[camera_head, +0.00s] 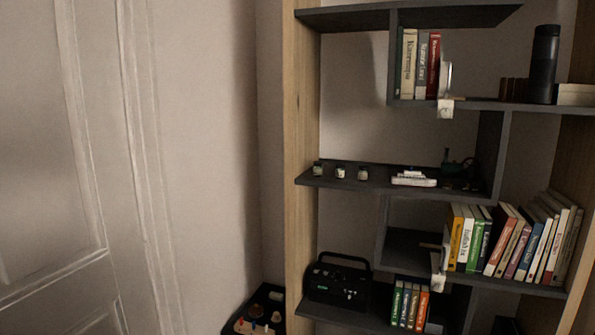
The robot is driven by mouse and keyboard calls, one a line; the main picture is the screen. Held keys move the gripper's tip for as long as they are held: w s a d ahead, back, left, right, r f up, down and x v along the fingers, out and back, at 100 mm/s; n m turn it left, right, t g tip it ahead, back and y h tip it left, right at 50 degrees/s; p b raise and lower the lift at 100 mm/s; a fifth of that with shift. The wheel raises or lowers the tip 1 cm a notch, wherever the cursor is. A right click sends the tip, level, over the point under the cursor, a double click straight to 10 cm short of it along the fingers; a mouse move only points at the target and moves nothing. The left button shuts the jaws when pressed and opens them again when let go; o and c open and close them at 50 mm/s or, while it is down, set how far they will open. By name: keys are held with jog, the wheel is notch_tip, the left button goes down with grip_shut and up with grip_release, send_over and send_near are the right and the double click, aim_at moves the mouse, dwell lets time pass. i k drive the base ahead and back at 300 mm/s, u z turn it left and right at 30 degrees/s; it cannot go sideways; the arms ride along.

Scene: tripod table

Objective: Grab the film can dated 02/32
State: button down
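Several small canister-like objects stand in a row on the left part of the middle dark shelf (330,181): a left one (317,169), a middle one (340,171) and a right one (363,173). Each has a dark body or top and a pale patch. They may be film cans, but any date on them is too small to read. I cannot tell which one bears 02/32. My gripper is not in the view.
The shelving unit has a wooden left post (299,130). A white object (414,179) and a dark green item (458,168) share the middle shelf. Books (510,240), a black radio (338,282) and a dark cylinder (543,65) occupy other shelves. A low tray (240,326) with small items stands lower left.

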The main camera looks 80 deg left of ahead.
aim_at(340, 166)
jog(key=u, duration=3.85)
jog(key=i, duration=0.85)
jog(key=z, duration=1.55)
